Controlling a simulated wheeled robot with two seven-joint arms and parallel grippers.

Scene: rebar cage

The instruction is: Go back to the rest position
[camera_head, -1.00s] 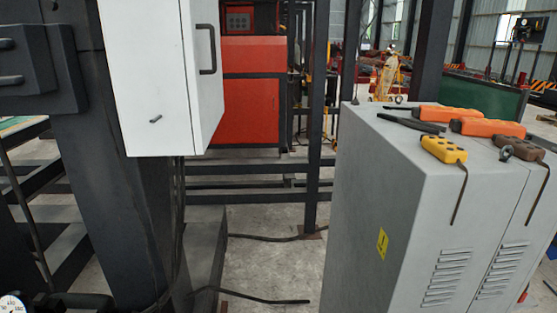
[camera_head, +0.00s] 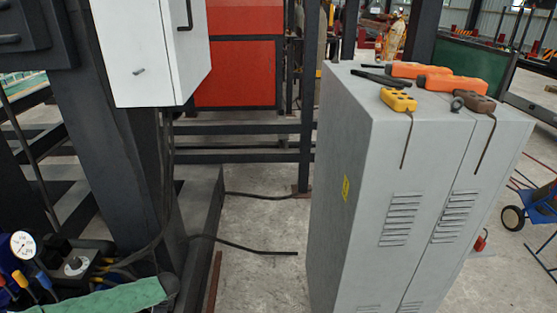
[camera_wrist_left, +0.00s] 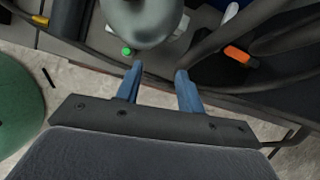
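My left gripper (camera_wrist_left: 160,70) shows in the left wrist view. Its two blue fingers stand apart with nothing between them. A rounded grey part (camera_wrist_left: 143,18) lies just beyond the fingertips; I cannot tell whether they touch it. Neither gripper shows in the head view. My right gripper is not in view.
A grey cabinet (camera_head: 350,130) stands right of centre, with orange tools (camera_head: 450,84) and a yellow control box (camera_head: 398,99) on top. A white box (camera_head: 140,60) hangs at left. Hoses and a gauge (camera_head: 23,245) are at lower left. Concrete floor (camera_head: 265,215) shows between.

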